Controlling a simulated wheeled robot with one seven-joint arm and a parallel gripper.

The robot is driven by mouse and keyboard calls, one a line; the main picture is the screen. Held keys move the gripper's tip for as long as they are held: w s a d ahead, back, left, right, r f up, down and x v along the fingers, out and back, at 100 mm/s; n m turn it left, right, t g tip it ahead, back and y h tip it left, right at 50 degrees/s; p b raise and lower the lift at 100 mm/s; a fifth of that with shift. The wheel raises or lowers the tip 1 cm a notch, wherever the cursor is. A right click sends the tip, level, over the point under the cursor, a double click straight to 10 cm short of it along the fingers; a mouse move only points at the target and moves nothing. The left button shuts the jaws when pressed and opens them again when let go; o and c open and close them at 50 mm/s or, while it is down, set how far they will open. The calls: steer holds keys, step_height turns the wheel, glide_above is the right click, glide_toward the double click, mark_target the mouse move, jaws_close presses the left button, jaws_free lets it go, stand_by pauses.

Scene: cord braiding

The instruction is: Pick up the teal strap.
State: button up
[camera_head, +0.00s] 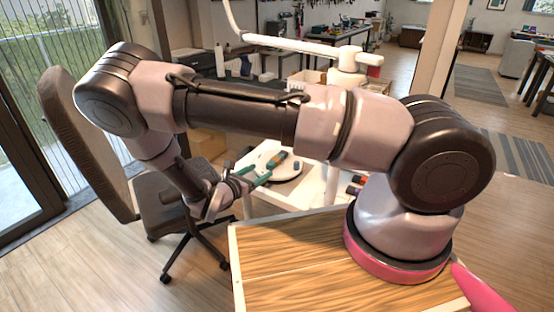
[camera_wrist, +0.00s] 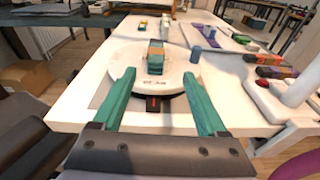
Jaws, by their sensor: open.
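In the wrist view, a small bundle with teal and tan-orange parts (camera_wrist: 155,57) rests on a round white disc (camera_wrist: 129,64). Its teal part looks like the teal strap, but the picture is too small to be sure. The bundle also shows in the head view (camera_head: 277,160). My gripper (camera_wrist: 162,84) has two green fingers, spread wide with nothing between them. They reach over the disc's near edge, one to each side, and the bundle lies beyond the fingertips. In the head view my gripper (camera_head: 257,172) is beside the disc (camera_head: 287,174).
The disc is on a white table (camera_wrist: 75,105). A blue cylinder (camera_wrist: 195,54) is at the disc's right. A purple strip (camera_wrist: 210,36) lies farther back, and dark and red items (camera_wrist: 272,72) lie to the right. An office chair (camera_head: 163,201) stands left of the table.

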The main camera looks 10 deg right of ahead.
mark_target(275, 159)
steer(key=shift+w+f, duration=0.1)
steer(key=shift+f, duration=0.1)
steer(key=shift+w+d, duration=0.15)
steer(key=shift+w, duration=0.05)
steer(key=x, duration=0.4)
steer(key=shift+w+d, duration=0.25)
steer(key=shift+w, duration=0.05)
steer(key=x, duration=0.5)
steer(key=shift+w+r, duration=0.25)
steer(key=shift+w, duration=0.05)
jaws_close()
